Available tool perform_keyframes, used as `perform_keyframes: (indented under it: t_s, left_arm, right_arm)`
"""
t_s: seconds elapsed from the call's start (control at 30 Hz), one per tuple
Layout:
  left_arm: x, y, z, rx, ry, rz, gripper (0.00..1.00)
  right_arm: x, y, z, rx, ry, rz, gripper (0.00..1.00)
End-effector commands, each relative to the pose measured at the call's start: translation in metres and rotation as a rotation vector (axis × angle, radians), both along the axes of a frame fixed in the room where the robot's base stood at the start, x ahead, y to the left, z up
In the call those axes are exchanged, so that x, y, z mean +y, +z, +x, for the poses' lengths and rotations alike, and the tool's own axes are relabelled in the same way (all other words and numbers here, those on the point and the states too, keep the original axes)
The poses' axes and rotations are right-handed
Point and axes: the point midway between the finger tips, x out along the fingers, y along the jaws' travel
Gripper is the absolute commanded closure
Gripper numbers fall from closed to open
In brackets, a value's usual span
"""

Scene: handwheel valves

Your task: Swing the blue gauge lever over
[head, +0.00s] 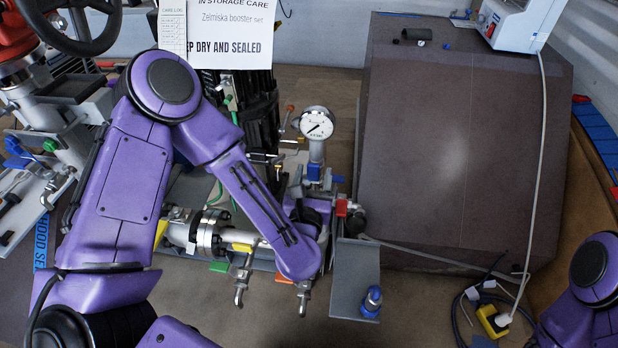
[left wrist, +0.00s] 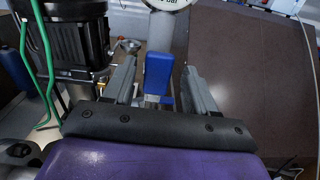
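The blue gauge lever (head: 314,172) sits on the grey stem below the round white pressure gauge (head: 317,124). In the left wrist view the lever (left wrist: 158,72) hangs upright in the middle, with the gauge's lower edge at the top. My left gripper (head: 312,184) is at the lever. Its fingers (left wrist: 162,88) stand on both sides of the lever, open, with a visible gap on each side. The lever's lower end is partly hidden behind the gripper body in the left wrist view. My right gripper is out of view; only part of its arm shows at lower right.
A small red handle (head: 341,208) is close right of my left wrist. Pipes with a yellow lever (head: 242,247) lie left of it. A black finned motor (head: 258,110) stands behind my left forearm. A large brown board (head: 460,150) fills the right side.

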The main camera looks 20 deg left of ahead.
Motion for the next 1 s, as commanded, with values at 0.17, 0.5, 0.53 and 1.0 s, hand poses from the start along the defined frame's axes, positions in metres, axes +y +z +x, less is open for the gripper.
perform_keyframes:
  t_s: [0.17,0.5,0.53,1.0]
  left_arm:
    - [-0.001,-0.001,-0.002,0.001,-0.001,0.003,0.44]
    - [-0.013,-0.003,-0.040,0.001,-0.004,0.004,0.44]
    - [-0.014,-0.003,-0.044,0.001,-0.003,0.003,0.44]
    - [-0.017,0.000,-0.058,0.002,0.000,0.005,0.44]
  right_arm:
    - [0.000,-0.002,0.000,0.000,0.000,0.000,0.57]
    - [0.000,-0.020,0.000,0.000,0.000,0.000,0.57]
    - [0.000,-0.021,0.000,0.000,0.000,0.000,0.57]
    - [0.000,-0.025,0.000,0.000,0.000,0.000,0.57]
